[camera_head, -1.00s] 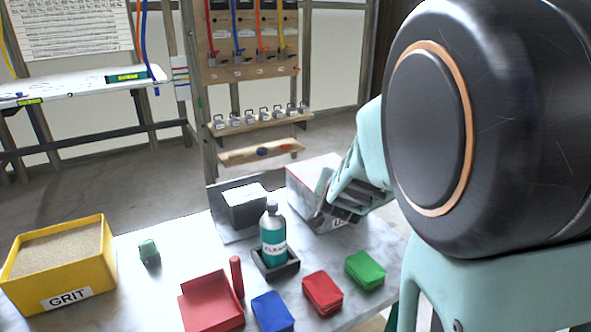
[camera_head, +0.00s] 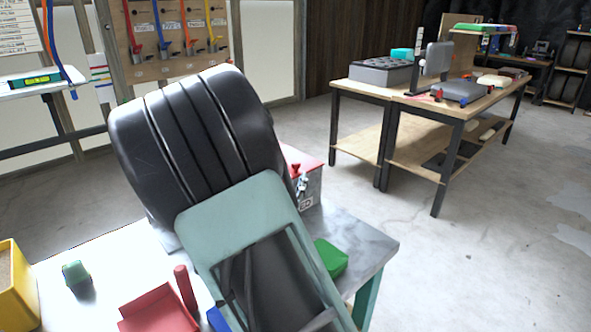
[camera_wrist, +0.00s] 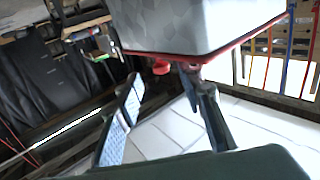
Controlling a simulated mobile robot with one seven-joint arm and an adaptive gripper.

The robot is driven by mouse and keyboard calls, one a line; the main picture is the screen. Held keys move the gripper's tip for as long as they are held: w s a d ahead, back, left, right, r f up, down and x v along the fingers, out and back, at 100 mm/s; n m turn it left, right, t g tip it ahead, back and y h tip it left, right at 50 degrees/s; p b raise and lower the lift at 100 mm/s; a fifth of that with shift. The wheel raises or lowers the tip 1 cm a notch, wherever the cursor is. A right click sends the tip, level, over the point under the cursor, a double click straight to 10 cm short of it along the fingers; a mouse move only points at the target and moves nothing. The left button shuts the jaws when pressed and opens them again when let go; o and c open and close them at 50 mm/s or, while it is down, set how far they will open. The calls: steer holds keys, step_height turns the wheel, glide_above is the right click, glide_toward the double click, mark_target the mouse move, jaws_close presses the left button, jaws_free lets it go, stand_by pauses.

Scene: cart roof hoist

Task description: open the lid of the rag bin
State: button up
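The rag bin (camera_head: 314,190) is a grey metal box with a red lid (camera_head: 308,159) on the table's far side. The lid lies flat on top, with a small red knob and a metal fitting at its front. My arm hides the bin's left part and most of my gripper in the head view. In the wrist view the bin (camera_wrist: 195,22) appears inverted, with its red rim below the grey body. My gripper (camera_wrist: 160,88) has its fingers apart beside that rim. A red knob (camera_wrist: 161,67) shows near the gap between the fingertips; contact cannot be told.
A red dustpan-like tray (camera_head: 158,312), a green block (camera_head: 331,258) and a small green cube (camera_head: 76,275) lie on the table. A yellow grit box (camera_head: 18,292) stands left. A wooden workbench (camera_head: 455,107) is at the back right, with clear floor between.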

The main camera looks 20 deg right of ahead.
mark_target(295, 169)
steer(key=x, duration=0.7)
steer(key=shift+b, duration=0.3)
jaws_close()
